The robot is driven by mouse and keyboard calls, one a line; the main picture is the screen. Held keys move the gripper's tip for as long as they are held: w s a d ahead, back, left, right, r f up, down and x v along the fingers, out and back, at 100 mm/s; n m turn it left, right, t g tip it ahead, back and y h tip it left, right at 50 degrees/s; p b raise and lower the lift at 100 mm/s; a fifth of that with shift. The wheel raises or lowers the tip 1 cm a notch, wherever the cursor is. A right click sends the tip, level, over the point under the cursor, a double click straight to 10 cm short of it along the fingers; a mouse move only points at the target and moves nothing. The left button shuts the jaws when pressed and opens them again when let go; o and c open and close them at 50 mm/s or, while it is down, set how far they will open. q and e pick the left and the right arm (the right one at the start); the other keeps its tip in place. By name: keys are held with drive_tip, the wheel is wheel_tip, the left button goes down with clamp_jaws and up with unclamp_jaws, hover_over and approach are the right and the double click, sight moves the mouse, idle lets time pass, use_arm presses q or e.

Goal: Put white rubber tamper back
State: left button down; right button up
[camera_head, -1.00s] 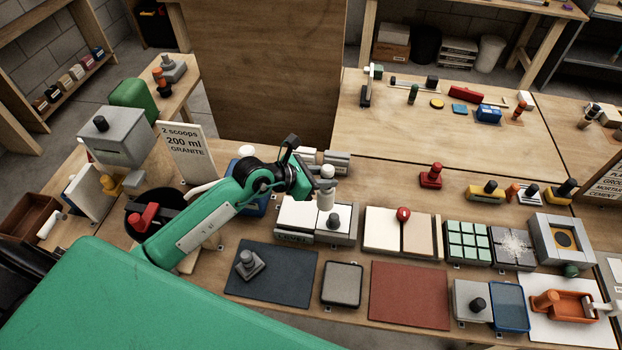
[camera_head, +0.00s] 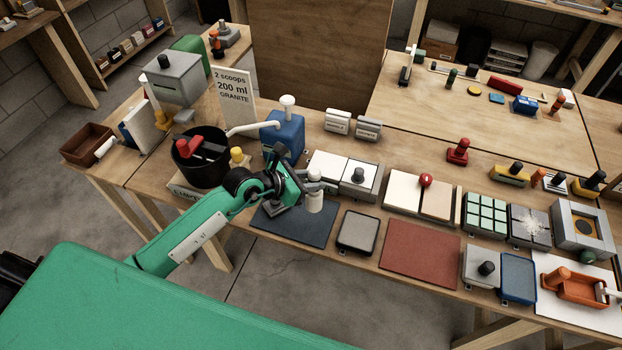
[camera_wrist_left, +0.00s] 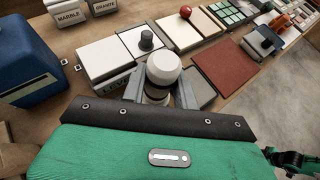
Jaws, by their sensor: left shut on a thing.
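My left gripper (camera_head: 302,188) is shut on the white rubber tamper (camera_head: 315,192), which it holds upright above the bench, near the dark mat and the white-and-grey double block. In the left wrist view the tamper's round white top (camera_wrist_left: 163,68) shows between the fingers; its lower end is hidden there. The double block has a bare white half (camera_head: 327,166) and a grey half (camera_head: 366,180) with a dark-knobbed tamper (camera_head: 358,175) on it. A green arm part with dark pieces (camera_wrist_left: 285,158) shows at the right edge of the wrist view, its jaws unclear.
The dark mat (camera_head: 308,226) lies in front, with a grey tamper partly behind my gripper. A grey tray (camera_head: 358,232) and red mat (camera_head: 420,254) lie to its right. A blue container (camera_head: 284,135) and black bucket (camera_head: 190,170) stand to the left. Small labelled blocks (camera_head: 337,121) stand behind.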

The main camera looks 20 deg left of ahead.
sight(309, 194)
use_arm(q)
drive_tip(key=shift+f, duration=0.15)
wheel_tip(309, 194, down, 4)
drive_tip(key=b, duration=0.3)
drive_tip(key=shift+b, duration=0.3)
drive_tip(key=shift+f+b, duration=0.5)
drive_tip(key=shift+f, duration=0.3)
use_arm(e)
drive_tip(key=shift+s+d+f, duration=0.1)
drive_tip(key=shift+s+f, duration=0.05)
drive_tip(key=shift+f, duration=0.6)
drive_tip(key=shift+s+d+f, duration=0.1)
drive_tip(key=shift+s+f, duration=0.1)
drive_tip(key=shift+f, duration=0.55)
drive_tip(key=shift+s+d+f, duration=0.1)
drive_tip(key=shift+s+f, duration=0.05)
drive_tip(key=shift+f, duration=0.6)
use_arm(q)
drive_tip(key=shift+f+b, duration=0.4)
drive_tip(key=shift+f, duration=0.15)
use_arm(e)
drive_tip(key=shift+d+f, duration=0.35)
use_arm(q)
drive_tip(key=c, duration=1)
unclamp_jaws()
drive_tip(key=shift+s, duration=0.1)
use_arm(e)
drive_tip(key=shift+a, duration=0.15)
